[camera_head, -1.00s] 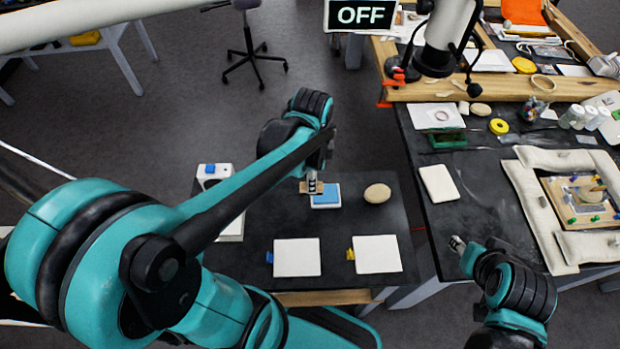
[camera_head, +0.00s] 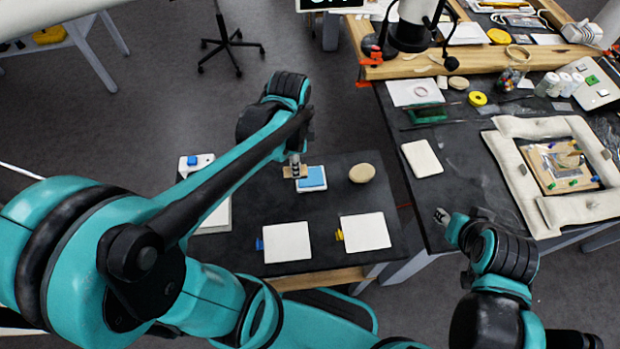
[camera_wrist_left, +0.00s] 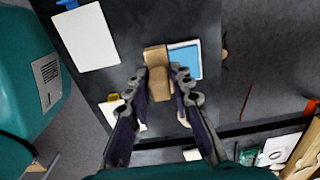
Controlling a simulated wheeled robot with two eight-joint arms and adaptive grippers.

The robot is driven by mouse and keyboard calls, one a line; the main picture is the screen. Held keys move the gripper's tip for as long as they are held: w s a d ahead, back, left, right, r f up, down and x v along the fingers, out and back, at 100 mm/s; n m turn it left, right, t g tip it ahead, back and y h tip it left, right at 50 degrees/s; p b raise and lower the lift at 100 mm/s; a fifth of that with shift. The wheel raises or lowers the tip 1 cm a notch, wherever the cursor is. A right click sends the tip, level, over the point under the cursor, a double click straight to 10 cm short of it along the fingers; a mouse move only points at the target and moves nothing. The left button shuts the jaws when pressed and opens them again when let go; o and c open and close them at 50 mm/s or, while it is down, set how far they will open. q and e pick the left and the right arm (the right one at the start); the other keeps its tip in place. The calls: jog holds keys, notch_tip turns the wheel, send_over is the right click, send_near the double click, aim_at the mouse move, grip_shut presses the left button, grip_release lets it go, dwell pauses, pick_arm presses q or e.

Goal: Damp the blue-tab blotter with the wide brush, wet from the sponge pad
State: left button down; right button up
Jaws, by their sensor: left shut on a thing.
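My left gripper (camera_head: 294,163) is shut on the wide brush (camera_head: 292,172), a tan wooden piece just left of the sponge pad (camera_head: 313,178), which is blue in a white tray. In the left wrist view the brush (camera_wrist_left: 156,75) sits between the fingers, beside the pad (camera_wrist_left: 184,58); whether it touches the pad is unclear. The blue-tab blotter (camera_head: 287,243), a white square, lies nearer me on the dark table; it also shows in the wrist view (camera_wrist_left: 86,38). My right gripper (camera_head: 442,215) is empty near the right table; its jaw opening is too small to judge.
A yellow-tab white blotter (camera_head: 365,232) lies right of the blue-tab one. A tan round object (camera_head: 362,173) is right of the pad. A white device with a blue button (camera_head: 196,161) stands at the left. The right table (camera_head: 455,180) holds a framed panel and several small items.

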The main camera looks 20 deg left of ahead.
dwell(0.4)
pick_arm(q)
jog(key=w+d+p, duration=0.2)
jog(key=w+p, duration=0.3)
jog(key=p, duration=0.1)
jog(key=b, duration=0.4)
send_over(311, 177)
jog(key=shift+w+a+f, duration=0.1)
jog(key=shift+f, duration=3.7)
jog(key=shift+f+b, duration=0.55)
jog(key=shift+b, duration=0.05)
notch_tip(311, 177, up, 7)
jog(key=p, duration=0.5)
